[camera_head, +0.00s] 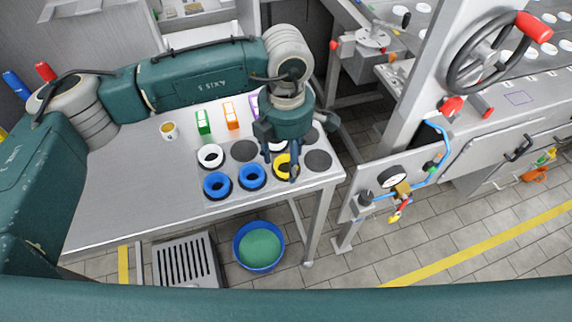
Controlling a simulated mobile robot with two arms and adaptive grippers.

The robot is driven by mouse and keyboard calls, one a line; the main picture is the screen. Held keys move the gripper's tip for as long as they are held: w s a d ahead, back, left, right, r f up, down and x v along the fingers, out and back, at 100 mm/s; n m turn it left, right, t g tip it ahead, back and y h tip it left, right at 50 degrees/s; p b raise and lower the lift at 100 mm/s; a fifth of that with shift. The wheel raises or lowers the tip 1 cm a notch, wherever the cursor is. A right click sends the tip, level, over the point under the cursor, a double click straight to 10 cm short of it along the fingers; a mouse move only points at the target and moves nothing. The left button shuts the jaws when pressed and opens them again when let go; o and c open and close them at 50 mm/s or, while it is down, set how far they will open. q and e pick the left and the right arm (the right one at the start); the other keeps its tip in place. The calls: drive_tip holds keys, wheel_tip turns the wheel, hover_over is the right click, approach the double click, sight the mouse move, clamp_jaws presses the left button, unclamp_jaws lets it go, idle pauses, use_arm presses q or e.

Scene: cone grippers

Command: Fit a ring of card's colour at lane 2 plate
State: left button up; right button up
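My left gripper (289,158) points down over the right part of the steel table, just over a yellow ring (280,172). It covers part of that ring, and I cannot tell whether its fingers are open, shut or touching it. Two blue rings (217,185) (252,176) lie on the near side. A white ring (210,156) lies behind them, and another white ring (276,146) is partly hidden by the gripper. Dark round plates (244,151) (317,160) show bare. Green (203,122), orange (231,116) and purple (254,106) upright cards stand behind, the purple partly hidden. My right gripper is not in view.
A small cup (169,131) stands on the table (130,190), whose left part is clear. A blue bucket (259,246) stands on the floor below the front edge. To the right are a handwheel (495,50) and a gauge (392,176) with blue piping.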

use_arm(q)
drive_tip(key=c, duration=0.6)
drive_tip(key=shift+r, duration=0.15)
drive_tip(key=shift+r+p, duration=0.9)
drive_tip(key=shift+r, duration=1.45)
